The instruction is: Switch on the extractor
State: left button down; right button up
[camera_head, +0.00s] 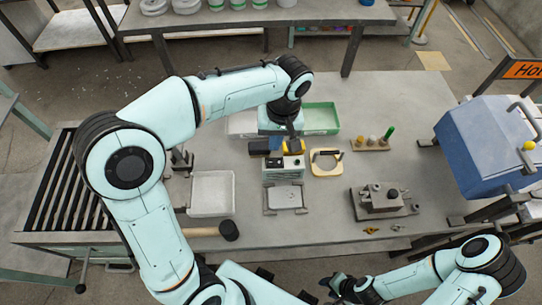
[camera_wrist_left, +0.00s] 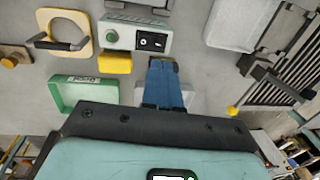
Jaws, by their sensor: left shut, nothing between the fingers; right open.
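A small grey-green control box (camera_head: 283,172) stands near the middle of the bench. In the left wrist view its panel (camera_wrist_left: 122,38) carries a round green button (camera_wrist_left: 141,39) and a black switch (camera_wrist_left: 152,43). My left gripper (camera_head: 292,146) is directly behind the box, pointing down. In the left wrist view its blue fingers (camera_wrist_left: 163,64) are shut and empty, with tips close to the box's edge by the switch; contact cannot be told. My right gripper (camera_head: 345,287) is open and empty at the bench's front edge, away from the box.
A yellow block (camera_wrist_left: 115,62) is beside the box. A green tray (camera_head: 333,118) lies behind it, a yellow handled frame (camera_head: 316,168) to its right, a white tray (camera_head: 226,191) and mallet (camera_head: 229,231) to its left. A metal fixture (camera_head: 384,203) and blue chamber (camera_head: 475,150) stand further right.

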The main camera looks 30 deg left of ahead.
aim_at(270, 163)
pick_arm(q)
jog(key=f, duration=0.7)
jog(key=shift+s+a+f, duration=0.15)
jog(key=shift+a+f, duration=0.25)
pick_arm(e)
jog(key=shift+s+f, duration=0.35)
jog(key=shift+f, duration=0.1)
pick_arm(q)
jog(key=shift+s+a+f+b, duration=0.1)
jog(key=shift+a+f+b, duration=0.05)
jog(key=shift+f+b, duration=0.45)
jog(key=shift+s+r, duration=0.2)
jog(key=shift+r, duration=0.1)
jog(key=shift+w+f, duration=0.1)
pick_arm(e)
jog(key=shift+s+f, duration=0.25)
jog(key=shift+f, duration=0.15)
